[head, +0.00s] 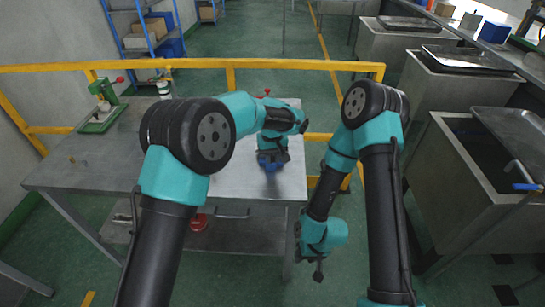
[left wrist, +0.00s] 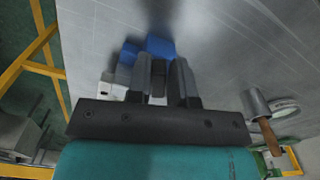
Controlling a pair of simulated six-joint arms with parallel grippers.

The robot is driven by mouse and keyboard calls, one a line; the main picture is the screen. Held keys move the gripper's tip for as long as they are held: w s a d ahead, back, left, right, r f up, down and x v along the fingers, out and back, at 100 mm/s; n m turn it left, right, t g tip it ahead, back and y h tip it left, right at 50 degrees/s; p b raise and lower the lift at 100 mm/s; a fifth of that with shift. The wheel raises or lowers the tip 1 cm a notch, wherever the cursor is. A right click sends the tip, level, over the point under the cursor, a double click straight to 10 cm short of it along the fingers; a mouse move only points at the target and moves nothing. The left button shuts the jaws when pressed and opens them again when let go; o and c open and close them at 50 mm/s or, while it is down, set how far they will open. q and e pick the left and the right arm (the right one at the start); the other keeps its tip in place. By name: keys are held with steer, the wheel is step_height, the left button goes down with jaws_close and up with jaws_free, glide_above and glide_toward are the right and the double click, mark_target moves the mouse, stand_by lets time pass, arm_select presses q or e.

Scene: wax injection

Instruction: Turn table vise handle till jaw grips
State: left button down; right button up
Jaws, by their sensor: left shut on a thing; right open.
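The blue table vise (head: 272,164) is on the grey metal table near its right end, partly covered by my left gripper (head: 275,147). In the left wrist view, the vise's blue body (left wrist: 158,47) shows just beyond the dark fingers of my left gripper (left wrist: 168,70). The fingers are shut on the vise handle, which is mostly hidden between them. The jaw gap cannot be made out. My right gripper (head: 318,272) is open and empty, hanging low to the right of the table, away from the vise.
On the table (head: 235,190), a green device (head: 100,110) with a red knob stands at the back left. A yellow railing (head: 200,63) runs behind the table; metal sinks (head: 470,150) stand at right.

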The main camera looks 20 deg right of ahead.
arm_select(q)
steer(key=shift+a, duration=0.2)
steer(key=c, duration=1.4)
jaws_free()
steer(key=shift+o, duration=0.2)
steer(key=shift+r, duration=0.1)
step_height(320, 180, up, 20)
stand_by(1.4)
stand_by(0.4)
